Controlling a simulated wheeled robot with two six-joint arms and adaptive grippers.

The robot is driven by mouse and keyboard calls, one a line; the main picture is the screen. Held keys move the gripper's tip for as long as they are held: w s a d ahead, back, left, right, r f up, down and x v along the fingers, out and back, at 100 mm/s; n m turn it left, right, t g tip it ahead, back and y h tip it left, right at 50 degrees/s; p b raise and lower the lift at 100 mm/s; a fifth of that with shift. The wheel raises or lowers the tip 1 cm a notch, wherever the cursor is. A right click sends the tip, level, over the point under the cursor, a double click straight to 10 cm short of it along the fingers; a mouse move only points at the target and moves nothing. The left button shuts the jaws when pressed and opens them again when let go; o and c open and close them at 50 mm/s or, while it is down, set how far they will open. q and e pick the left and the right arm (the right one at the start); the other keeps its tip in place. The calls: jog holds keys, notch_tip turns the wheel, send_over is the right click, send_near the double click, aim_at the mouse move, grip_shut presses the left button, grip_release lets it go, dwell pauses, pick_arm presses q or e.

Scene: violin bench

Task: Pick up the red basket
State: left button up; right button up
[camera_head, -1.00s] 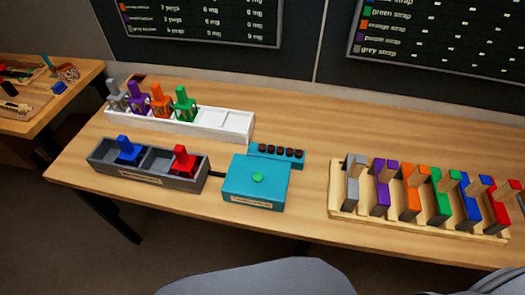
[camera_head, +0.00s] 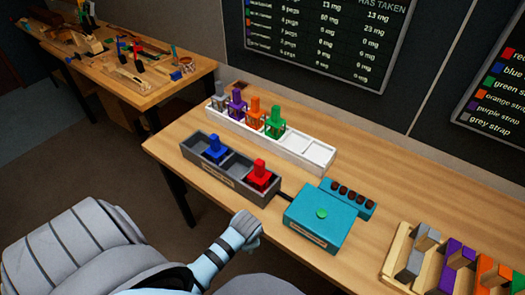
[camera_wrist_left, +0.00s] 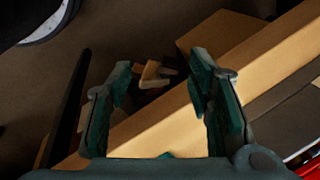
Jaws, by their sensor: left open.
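The red basket (camera_head: 259,174) stands upright in the right compartment of the dark grey tray (camera_head: 222,178) on the bench, with its block-like top showing. A blue one (camera_head: 214,147) stands in the left compartment. In the left wrist view my left gripper (camera_wrist_left: 163,75) is open, with nothing between its fingers. A red patch (camera_wrist_left: 311,171) shows at the lower right corner there; I cannot tell if it is the basket. In the head view my left arm reaches in front of the bench, below the dark tray, and its fingers cannot be made out. My right gripper is not in view.
Behind the dark tray, a white tray (camera_head: 318,151) holds grey, purple, orange and green pieces. A teal box (camera_head: 318,220) with a green button stands right of it. A wooden rack (camera_head: 396,256) is at the far right. A second bench (camera_head: 180,85) holds tools.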

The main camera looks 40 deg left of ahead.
pick_arm(q)
jog(key=w+a+r+m, duration=0.1)
jog(key=w+r, duration=0.2)
jog(key=r, duration=0.3)
jog(key=w+r+m, duration=0.2)
jog(key=w+r, duration=0.1)
jog(key=r, duration=0.2)
jog(key=m+g+y, duration=0.2)
jog(key=m, duration=0.6)
send_near(259, 169)
jog(key=shift+m, duration=0.4)
jog(key=w+a+f+b, duration=0.1)
jog(key=b, duration=0.1)
jog(key=w+f+b, duration=0.1)
jog(key=f, duration=0.1)
jog(key=shift+a+b, duration=0.4)
jog(key=x, duration=0.8)
jog(key=shift+s+d+f, duration=0.1)
jog(key=shift+s+f, duration=0.25)
jog(key=shift+f, duration=0.1)
grip_shut()
